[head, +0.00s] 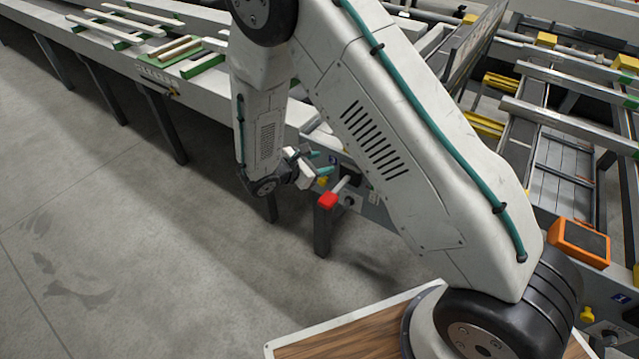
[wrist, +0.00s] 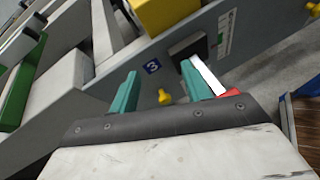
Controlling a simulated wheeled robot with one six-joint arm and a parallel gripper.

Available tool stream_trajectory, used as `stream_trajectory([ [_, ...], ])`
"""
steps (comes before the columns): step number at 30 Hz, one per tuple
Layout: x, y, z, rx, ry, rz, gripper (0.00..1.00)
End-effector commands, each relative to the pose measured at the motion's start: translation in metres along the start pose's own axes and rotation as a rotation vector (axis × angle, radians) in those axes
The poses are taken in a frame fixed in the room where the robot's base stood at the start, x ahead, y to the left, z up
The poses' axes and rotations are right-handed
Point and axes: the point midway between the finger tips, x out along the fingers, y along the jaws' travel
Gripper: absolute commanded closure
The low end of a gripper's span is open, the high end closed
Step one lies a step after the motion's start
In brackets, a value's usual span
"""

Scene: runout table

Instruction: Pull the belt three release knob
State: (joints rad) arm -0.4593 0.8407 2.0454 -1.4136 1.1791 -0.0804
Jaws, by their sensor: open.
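A small yellow knob (wrist: 165,97) sits on the grey side panel, just below a blue label with a white 3 (wrist: 152,67). In the wrist view it appears between the two teal fingers of my gripper (wrist: 159,68), which are spread open and empty. The fingers point toward the panel; I cannot tell the exact distance left to the knob. In the head view my gripper (head: 321,162) is beside the panel, with the yellow knob (head: 322,181) and blue label (head: 333,160) close to its fingertips.
A lever with a pale shaft and red grip (head: 327,200) sticks out close by; it also shows beside the right finger in the wrist view (wrist: 209,76). Another yellow knob (head: 587,315) and an orange-framed screen (head: 580,242) are at right. The floor (head: 130,250) at left is clear.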

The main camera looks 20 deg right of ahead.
Motion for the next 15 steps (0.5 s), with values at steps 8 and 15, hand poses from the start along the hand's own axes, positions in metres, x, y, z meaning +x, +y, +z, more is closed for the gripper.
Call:
stream_trajectory([
  [8,0.01,-0.001,-0.098,-0.24,-0.007,0.17,0.53],
  [15,0.022,-0.001,-0.116,-0.283,-0.006,0.201,0.53],
])
